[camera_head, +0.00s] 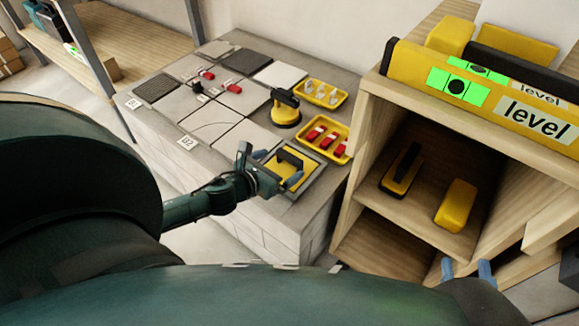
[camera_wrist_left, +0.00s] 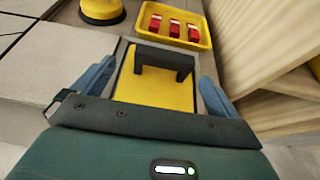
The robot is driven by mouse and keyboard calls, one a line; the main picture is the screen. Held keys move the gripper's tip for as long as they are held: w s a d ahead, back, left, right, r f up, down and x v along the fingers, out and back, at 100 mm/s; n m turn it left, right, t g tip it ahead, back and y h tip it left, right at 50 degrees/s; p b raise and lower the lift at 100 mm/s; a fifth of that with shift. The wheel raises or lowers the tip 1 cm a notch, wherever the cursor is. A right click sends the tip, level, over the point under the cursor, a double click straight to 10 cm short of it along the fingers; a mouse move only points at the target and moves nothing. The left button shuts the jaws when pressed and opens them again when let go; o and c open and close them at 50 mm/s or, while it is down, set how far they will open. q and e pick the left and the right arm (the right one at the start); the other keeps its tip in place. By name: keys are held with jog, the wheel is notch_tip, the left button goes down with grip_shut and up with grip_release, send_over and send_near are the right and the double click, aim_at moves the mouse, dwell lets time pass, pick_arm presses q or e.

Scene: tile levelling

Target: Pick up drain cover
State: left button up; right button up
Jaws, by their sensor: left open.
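A yellow square plate with a black bridge handle, seemingly the drain cover (camera_head: 298,158), lies at the near right corner of the tiled block. It also shows in the left wrist view (camera_wrist_left: 150,92), with a grey border around it. My left gripper (camera_head: 276,168) is open over the plate. In the left wrist view, its blue fingers (camera_wrist_left: 154,85) stand wide apart on either side of the handle, with nothing between them gripped. Whether the fingers touch the plate cannot be told. My right gripper (camera_head: 467,270) is at the bottom right with its blue fingers apart and empty.
A yellow tray with red pieces (camera_head: 322,137) lies just beyond the plate, near a yellow suction lifter (camera_head: 285,108). Another yellow tray (camera_head: 321,94) is farther back. A wooden shelf unit (camera_head: 372,130) with yellow tools and levels stands close on the right.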

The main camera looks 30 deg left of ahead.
aim_at(290, 161)
pick_arm(q)
jog(key=b+x, duration=0.1)
jog(key=x, duration=0.1)
jog(key=b+x, duration=0.1)
jog(key=x, duration=0.2)
jog(key=shift+d+f, duration=0.15)
jog(key=shift+d, duration=0.1)
jog(key=c, duration=1.2)
